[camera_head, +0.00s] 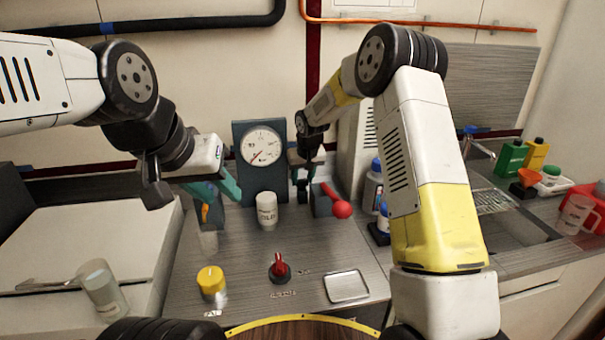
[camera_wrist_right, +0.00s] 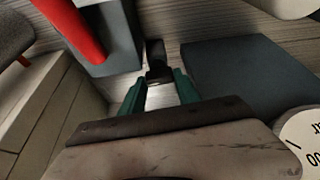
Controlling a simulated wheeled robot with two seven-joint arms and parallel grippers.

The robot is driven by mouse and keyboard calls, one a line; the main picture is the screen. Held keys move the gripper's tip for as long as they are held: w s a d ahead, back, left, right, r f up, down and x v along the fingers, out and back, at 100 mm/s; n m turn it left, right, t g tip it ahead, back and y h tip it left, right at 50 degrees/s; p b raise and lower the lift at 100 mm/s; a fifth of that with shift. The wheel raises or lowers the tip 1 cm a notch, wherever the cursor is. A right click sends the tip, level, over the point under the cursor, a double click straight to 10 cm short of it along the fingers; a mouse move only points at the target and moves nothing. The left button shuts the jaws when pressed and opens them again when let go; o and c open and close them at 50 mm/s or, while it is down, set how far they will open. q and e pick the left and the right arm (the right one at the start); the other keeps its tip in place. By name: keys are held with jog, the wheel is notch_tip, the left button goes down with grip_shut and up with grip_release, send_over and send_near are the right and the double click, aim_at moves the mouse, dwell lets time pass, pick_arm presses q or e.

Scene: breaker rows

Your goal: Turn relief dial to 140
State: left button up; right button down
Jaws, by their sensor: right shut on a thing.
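My right gripper (camera_head: 303,182) points down between the gauge panel and the red-handled lever box. In the right wrist view its teal fingers (camera_wrist_right: 160,90) are closed around a small dark knob-like part (camera_wrist_right: 156,58). I cannot read a scale or label on this part, so I cannot tell if it is the relief dial. The round white gauge (camera_head: 262,145) has a red needle pointing to the lower left; its numbers are too small to read. My left gripper (camera_head: 217,188) has its teal fingers apart, left of the gauge panel, holding nothing visible.
A red ball-ended lever (camera_head: 341,208) is close right of my right gripper. A white canister (camera_head: 267,210) stands before the gauge panel (camera_head: 245,185). A yellow knob (camera_head: 210,281), a red knob (camera_head: 279,268) and a metal tray (camera_head: 346,287) are in front. Blue-capped bottles (camera_head: 373,190) stand right.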

jog(key=n+y, duration=0.1)
jog(key=n, duration=0.2)
jog(key=shift+d+f, duration=0.1)
jog(key=shift+d, duration=0.05)
jog(key=n, duration=0.2)
jog(key=n+g+y, duration=0.1)
jog(key=n, duration=0.1)
jog(key=shift+w+n+g, duration=0.1)
jog(key=shift+n+g, duration=0.2)
jog(key=shift+n, duration=0.1)
jog(key=c, duration=1.2)
grip_release()
jog(key=shift+o, duration=0.2)
jog(key=v, duration=0.8)
jog(key=shift+w+d+f, duration=0.1)
jog(key=shift+d, duration=0.1)
